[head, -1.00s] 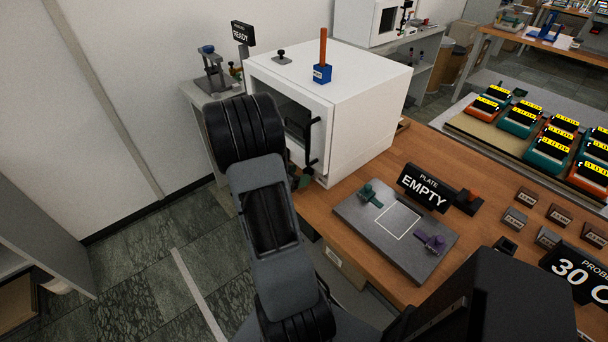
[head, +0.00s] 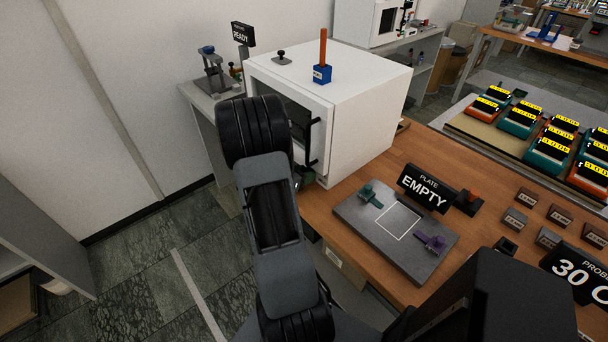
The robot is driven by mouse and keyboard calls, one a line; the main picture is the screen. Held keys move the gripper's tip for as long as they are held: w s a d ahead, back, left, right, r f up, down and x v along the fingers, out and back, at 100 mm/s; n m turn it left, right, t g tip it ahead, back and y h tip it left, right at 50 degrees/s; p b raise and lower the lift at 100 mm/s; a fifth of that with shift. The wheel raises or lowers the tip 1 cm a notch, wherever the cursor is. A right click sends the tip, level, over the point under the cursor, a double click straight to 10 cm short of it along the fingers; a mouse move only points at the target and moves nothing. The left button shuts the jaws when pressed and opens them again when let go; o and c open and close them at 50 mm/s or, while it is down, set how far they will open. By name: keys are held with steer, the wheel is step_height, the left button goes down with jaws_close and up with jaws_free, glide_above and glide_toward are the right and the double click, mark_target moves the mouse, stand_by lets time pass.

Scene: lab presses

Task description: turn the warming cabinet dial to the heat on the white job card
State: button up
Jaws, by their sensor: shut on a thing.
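The white warming cabinet (head: 360,100) stands on the left end of the wooden bench, its dark-windowed door and black handle (head: 313,142) facing left and toward me. My black and grey arm (head: 268,210) reaches up in front of the cabinet's front face and covers part of it. My gripper is hidden behind the arm, so its jaws and anything between them do not show. The dial cannot be made out. A small dark green part (head: 307,174) shows beside the arm at the cabinet's lower front; I cannot tell what it is. No white job card can be made out.
A grey plate (head: 350,217) with clamps lies on the bench (head: 410,147) before the EMPTY sign (head: 423,188). A blue block with an orange rod (head: 322,72) stands on the cabinet. Small dark blocks and a "30 C" sign (head: 575,275) are at right. A READY sign (head: 243,34) stands behind left.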

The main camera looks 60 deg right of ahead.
steer(key=c, duration=0.3)
steer(key=m+b, duration=0.1)
steer(key=m+t+b, duration=0.1)
steer(key=b, duration=0.1)
steer(key=shift+f+h, duration=0.3)
steer(key=shift+m+t+b, duration=0.3)
steer(key=shift+t+b, duration=0.1)
steer(key=shift+b, duration=0.15)
steer(key=shift+r+m, duration=0.3)
steer(key=o, duration=0.9)
steer(key=shift+a, duration=0.1)
